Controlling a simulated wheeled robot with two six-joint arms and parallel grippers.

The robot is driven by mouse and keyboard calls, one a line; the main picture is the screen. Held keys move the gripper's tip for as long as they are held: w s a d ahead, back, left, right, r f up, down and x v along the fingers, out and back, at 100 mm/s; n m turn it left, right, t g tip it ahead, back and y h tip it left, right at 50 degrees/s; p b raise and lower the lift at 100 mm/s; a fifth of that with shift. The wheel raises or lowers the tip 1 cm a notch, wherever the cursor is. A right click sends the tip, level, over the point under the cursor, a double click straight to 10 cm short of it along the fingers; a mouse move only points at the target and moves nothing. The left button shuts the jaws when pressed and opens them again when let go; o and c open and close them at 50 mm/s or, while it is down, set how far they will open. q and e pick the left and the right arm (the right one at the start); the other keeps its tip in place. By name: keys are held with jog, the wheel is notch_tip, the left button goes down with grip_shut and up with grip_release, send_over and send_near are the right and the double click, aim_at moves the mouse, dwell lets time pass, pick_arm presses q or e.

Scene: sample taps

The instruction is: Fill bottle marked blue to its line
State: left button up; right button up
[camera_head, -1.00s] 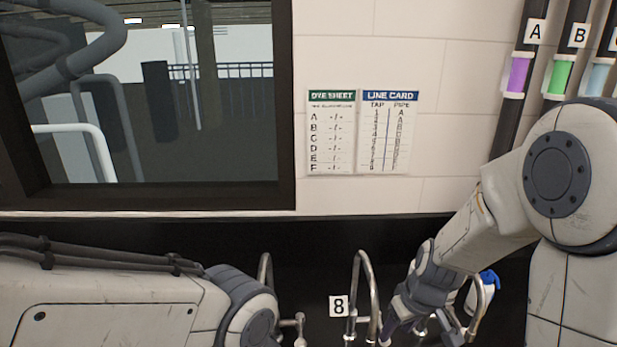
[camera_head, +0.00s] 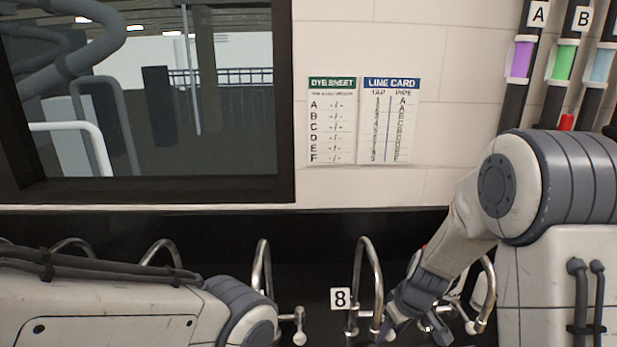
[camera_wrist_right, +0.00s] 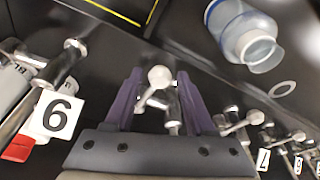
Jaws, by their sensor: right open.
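My right gripper (camera_head: 412,332) is low among the taps, right of the tap tagged 8 (camera_head: 340,298). In the right wrist view its purple fingers (camera_wrist_right: 160,76) are open, with a ball-ended tap handle (camera_wrist_right: 159,77) between them. I cannot tell whether they touch it. A translucent, bluish bottle (camera_wrist_right: 246,38) is at the upper right of that view, apart from the fingers.
Curved metal taps (camera_head: 262,265) line the dark back wall. A tag reading 6 or 9 (camera_wrist_right: 56,114) is beside the fingers. A pale ring (camera_wrist_right: 283,88) lies by the bottle. The dye sheet (camera_head: 331,120) and line card (camera_head: 389,120) hang above; coloured pipes A (camera_head: 521,60) and B (camera_head: 563,62) are at right.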

jog(key=shift+b+x, duration=0.3)
jog(key=shift+x, duration=0.45)
pick_arm(q)
jog(key=shift+f, duration=0.65)
jog(key=shift+r, duration=0.1)
pick_arm(e)
jog(key=shift+r, duration=0.1)
pick_arm(q)
notch_tip(320, 180, up, 5)
jog(key=p, duration=0.5)
pick_arm(e)
jog(key=v, duration=0.8)
